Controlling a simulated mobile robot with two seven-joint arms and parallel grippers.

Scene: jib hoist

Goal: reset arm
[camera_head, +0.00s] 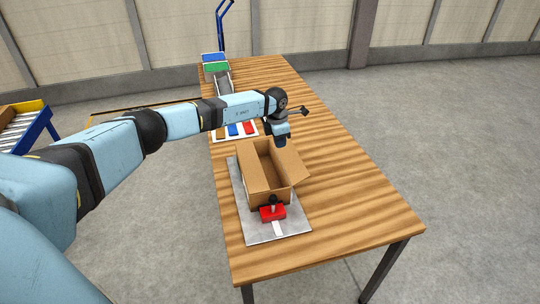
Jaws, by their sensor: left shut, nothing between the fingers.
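My left arm reaches in from the left across the wooden table. My left gripper (281,141) points down just above the back of an open cardboard box (258,174). It is shut and empty. The box stands on a grey plate (293,225), with its flaps spread open. A red block with a black knob (272,212) sits at the box's front end on the plate. My right gripper is not in view.
The wooden table (345,180) has free room on its right side. Behind the box is a white panel with coloured pieces (233,129). Green and blue bins (216,68) stand at the far end near a blue post (220,30). A roller conveyor (22,125) is at left.

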